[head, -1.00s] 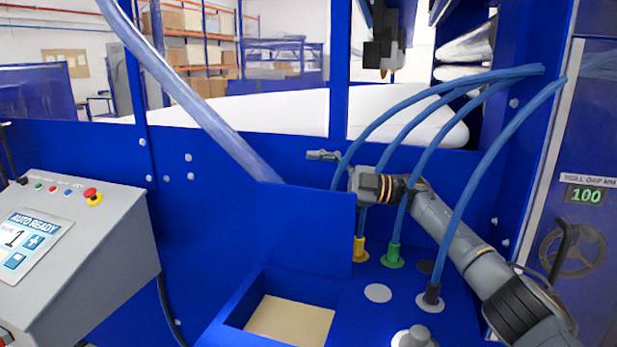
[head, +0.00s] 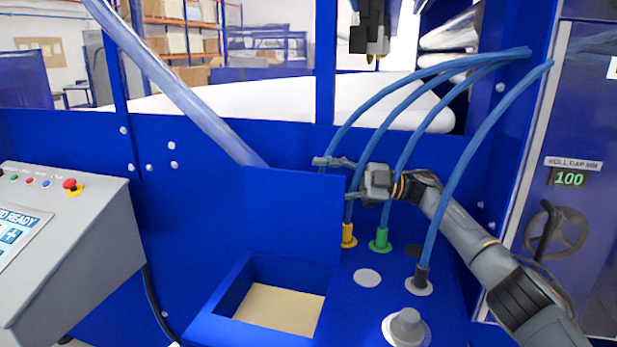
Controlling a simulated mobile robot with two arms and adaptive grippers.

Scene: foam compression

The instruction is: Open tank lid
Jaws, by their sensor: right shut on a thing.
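The tank lid (head: 292,218) is a flat blue panel standing upright at the back of the open tank (head: 233,287). A pale, level surface (head: 278,308) shows inside the tank. My right gripper (head: 336,178) is at the lid's upper right corner, shut on the lid. One finger shows above the top edge and the other at the right edge; exact contact is hard to see. My left gripper is not in view.
Blue hoses (head: 452,118) arch behind and in front of my right arm, down to yellow (head: 348,236), green (head: 380,241) and dark (head: 419,276) fittings. A grey knob (head: 406,326) stands right of the tank. A control console (head: 85,245) is at left.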

